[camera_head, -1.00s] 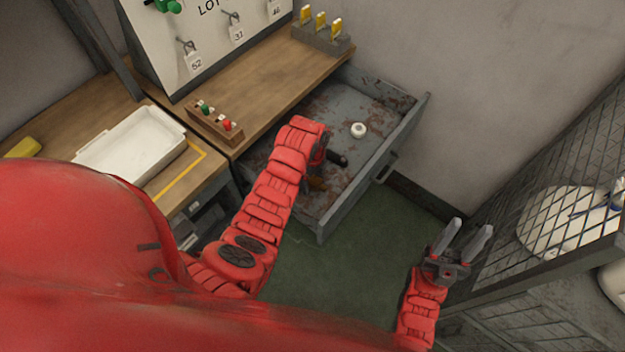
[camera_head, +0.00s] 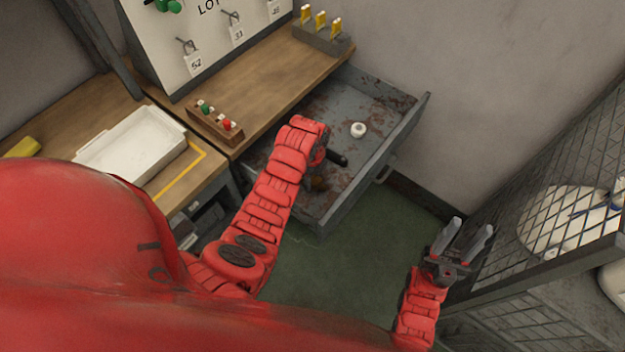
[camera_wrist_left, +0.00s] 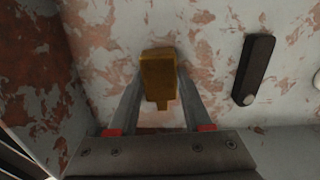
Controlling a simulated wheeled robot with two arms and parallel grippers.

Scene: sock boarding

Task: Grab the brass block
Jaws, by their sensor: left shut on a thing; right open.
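The brass block (camera_wrist_left: 158,75) shows in the left wrist view as a yellow-brown piece between the two fingers of my left gripper (camera_wrist_left: 160,92). The fingers are shut on it, over the worn drawer floor. In the head view my left arm reaches into the open drawer, and a small brown part of the block (camera_head: 320,184) shows below the wrist; the fingers are mostly hidden there. My right gripper (camera_head: 463,240) is open and empty, over the green floor beside the mesh cage.
The grey drawer (camera_head: 395,140) also holds a black-handled object (camera_wrist_left: 254,70) beside the block and a white roll (camera_head: 358,130). A wooden bench (camera_head: 255,75) carries a block with red and green pieces (camera_head: 215,121). A white tray (camera_head: 130,148) stands left. A mesh cage (camera_head: 570,150) is at right.

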